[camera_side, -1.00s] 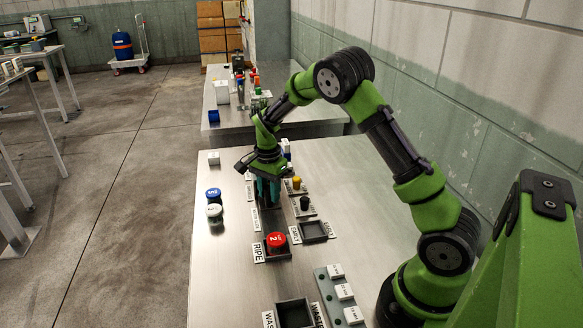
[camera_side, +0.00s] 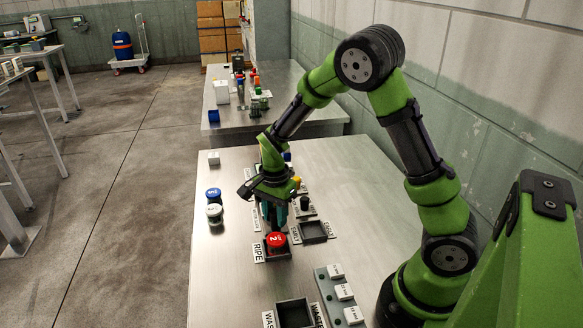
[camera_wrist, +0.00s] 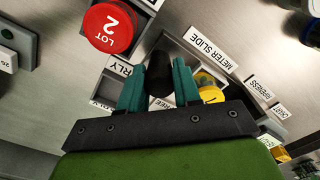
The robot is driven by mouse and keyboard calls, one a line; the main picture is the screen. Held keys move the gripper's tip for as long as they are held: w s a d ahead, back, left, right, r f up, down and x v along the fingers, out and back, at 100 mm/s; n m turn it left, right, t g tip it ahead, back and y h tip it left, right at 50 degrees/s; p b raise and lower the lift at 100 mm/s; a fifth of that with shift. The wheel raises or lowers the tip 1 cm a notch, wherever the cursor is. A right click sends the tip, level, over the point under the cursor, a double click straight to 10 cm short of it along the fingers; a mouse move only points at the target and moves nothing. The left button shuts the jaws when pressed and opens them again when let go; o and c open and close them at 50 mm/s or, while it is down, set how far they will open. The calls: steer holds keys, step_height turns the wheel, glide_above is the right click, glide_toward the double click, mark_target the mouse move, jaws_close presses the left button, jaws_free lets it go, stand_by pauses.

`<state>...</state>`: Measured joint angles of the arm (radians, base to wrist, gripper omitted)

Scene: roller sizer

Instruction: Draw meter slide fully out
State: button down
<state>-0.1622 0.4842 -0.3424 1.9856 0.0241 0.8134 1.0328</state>
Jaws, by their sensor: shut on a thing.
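My gripper (camera_wrist: 158,80) has teal fingers shut on a dark upright piece (camera_wrist: 160,72), which I take to be the handle of the meter slide; the jaws hide much of it. The METER SLIDE label (camera_wrist: 214,46) lies beside a dark channel running past the fingertips in the wrist view. In the side view my gripper (camera_side: 273,218) is low over the table, just behind the red LOT 2 cup (camera_side: 276,241). The cup stands at the RIPE-labelled tray and also shows in the wrist view (camera_wrist: 109,27). How far the slide is out is hidden.
The EARLY tray (camera_side: 314,231) is empty, close to the right. Blue (camera_side: 213,193) and white (camera_side: 214,212) cups stand left. The waste tray (camera_side: 294,314) is at the front.

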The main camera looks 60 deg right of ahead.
steer(key=c, duration=1.1)
jaws_free()
steer(key=shift+s+a, duration=0.2)
step_height(320, 180, up, 17)
steer(key=shift+f, duration=0.1)
steer(key=s+a+r+n+t, duration=0.1)
steer(key=s+a+n+t, duration=0.1)
steer(key=s+n, duration=0.2)
steer(key=s+a+r+n+t+y, duration=0.1)
steer(key=s+a+r+n+t, duration=0.1)
steer(key=s+n, duration=0.3)
steer(key=s+a+r+n+t+y, duration=0.1)
steer(key=s+a+n+t, duration=0.2)
steer(key=s+n, duration=0.2)
steer(key=shift+s+a+r, duration=0.1)
steer(key=shift+a+r, duration=0.2)
steer(key=shift+a, duration=0.1)
